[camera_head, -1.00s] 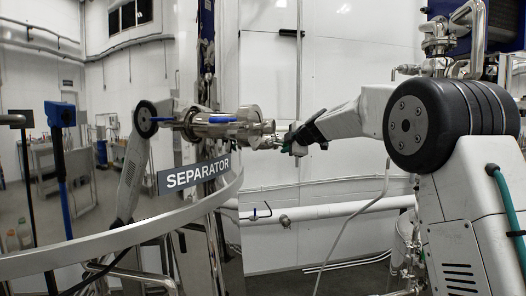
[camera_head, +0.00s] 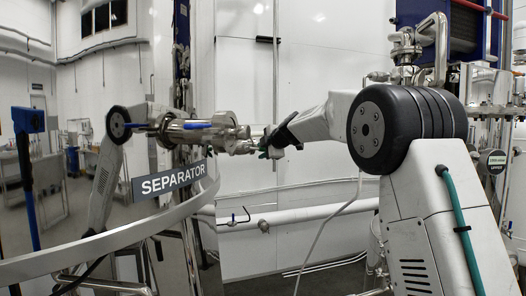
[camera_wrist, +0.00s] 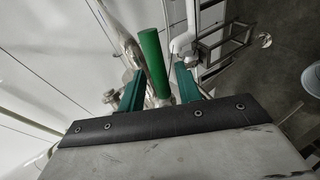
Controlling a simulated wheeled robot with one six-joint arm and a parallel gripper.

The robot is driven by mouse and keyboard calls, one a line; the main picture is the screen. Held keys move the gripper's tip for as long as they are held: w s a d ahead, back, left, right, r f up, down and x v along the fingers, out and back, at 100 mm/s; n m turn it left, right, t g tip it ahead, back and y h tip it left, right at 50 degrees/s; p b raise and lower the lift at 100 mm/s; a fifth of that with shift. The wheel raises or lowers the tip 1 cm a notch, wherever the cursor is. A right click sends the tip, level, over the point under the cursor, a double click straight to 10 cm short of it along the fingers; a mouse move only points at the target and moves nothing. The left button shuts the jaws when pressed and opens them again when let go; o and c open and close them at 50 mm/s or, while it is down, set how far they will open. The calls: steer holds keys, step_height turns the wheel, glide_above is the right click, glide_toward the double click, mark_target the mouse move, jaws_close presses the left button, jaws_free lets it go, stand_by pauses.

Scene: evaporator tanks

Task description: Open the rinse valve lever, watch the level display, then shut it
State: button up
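A green cylindrical grip (camera_wrist: 154,64), like a lever handle, stands between the fingers of my gripper (camera_wrist: 157,86) in the wrist view. The fingers are open, with a gap on each side of the grip. In the head view my gripper (camera_head: 268,150) is at the right end of a steel valve fitting (camera_head: 205,138) on the separator tank. The green grip is mostly hidden there by the gripper. A round dial with a green band (camera_head: 497,161) is at the far right. It may be the level display; I cannot read it.
The curved tank rim with its SEPARATOR sign (camera_head: 170,181) is at the left, below the fitting. A blue handle (camera_head: 197,124) sits on the fitting. A white pipe (camera_head: 300,217) runs along the wall below. The polished tank mirrors my arm.

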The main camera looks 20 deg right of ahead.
steer(key=shift+s, duration=0.1)
steer(key=v, duration=0.7)
steer(key=shift+s, duration=0.3)
steer(key=shift+r, duration=0.15)
